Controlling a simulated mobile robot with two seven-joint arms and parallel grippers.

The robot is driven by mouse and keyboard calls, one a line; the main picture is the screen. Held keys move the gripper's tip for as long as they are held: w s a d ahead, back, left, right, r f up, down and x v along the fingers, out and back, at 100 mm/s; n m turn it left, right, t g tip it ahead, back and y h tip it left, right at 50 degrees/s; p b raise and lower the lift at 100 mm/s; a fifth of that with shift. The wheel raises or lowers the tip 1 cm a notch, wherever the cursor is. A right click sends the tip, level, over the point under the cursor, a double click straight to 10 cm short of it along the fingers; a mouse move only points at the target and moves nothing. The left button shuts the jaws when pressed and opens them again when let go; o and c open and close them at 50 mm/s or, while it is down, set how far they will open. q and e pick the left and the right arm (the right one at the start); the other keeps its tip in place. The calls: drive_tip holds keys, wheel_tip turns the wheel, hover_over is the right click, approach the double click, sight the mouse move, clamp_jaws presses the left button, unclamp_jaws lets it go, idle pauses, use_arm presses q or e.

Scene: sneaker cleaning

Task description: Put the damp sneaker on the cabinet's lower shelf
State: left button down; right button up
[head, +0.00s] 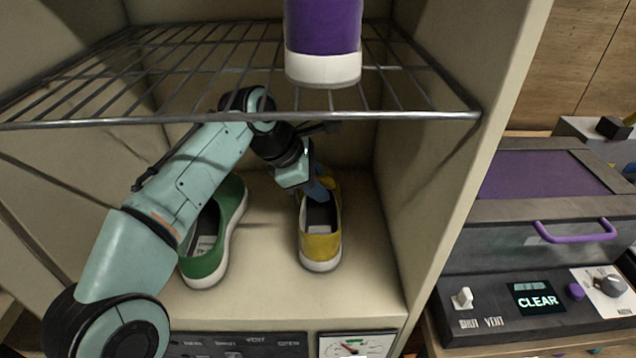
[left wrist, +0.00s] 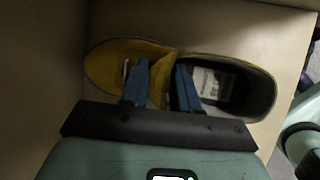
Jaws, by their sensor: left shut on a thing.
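A yellow sneaker (head: 321,247) with a white sole is upright on the beige lower shelf (head: 270,300) of the cabinet, toe to the back. Whether it is damp cannot be told by eye. My left gripper (head: 321,190) reaches in under the wire rack and is shut on this sneaker near its tongue. In the left wrist view, the blue fingers (left wrist: 158,80) grip the upper of the yellow sneaker (left wrist: 105,62) at the front of its opening. The sole appears to rest on the shelf. My right gripper is out of view.
A green sneaker (head: 231,205) stands to the left on the same shelf, partly behind my arm. The cabinet's right wall (head: 440,180) is close beside the yellow sneaker.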

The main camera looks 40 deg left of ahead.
use_arm(q)
drive_tip(key=shift+f, duration=0.1)
drive_tip(key=c, duration=0.8)
unclamp_jaws()
drive_tip(key=shift+c, duration=0.2)
drive_tip(key=shift+r, duration=0.3)
drive_tip(key=p+v, duration=0.1)
drive_tip(key=v, duration=0.2)
drive_tip(key=s+a, duration=0.4)
drive_tip(key=s, duration=0.7)
drive_tip(key=shift+a+f, duration=0.25)
drive_tip(key=shift+a, duration=0.05)
drive_tip(key=shift+s, duration=0.1)
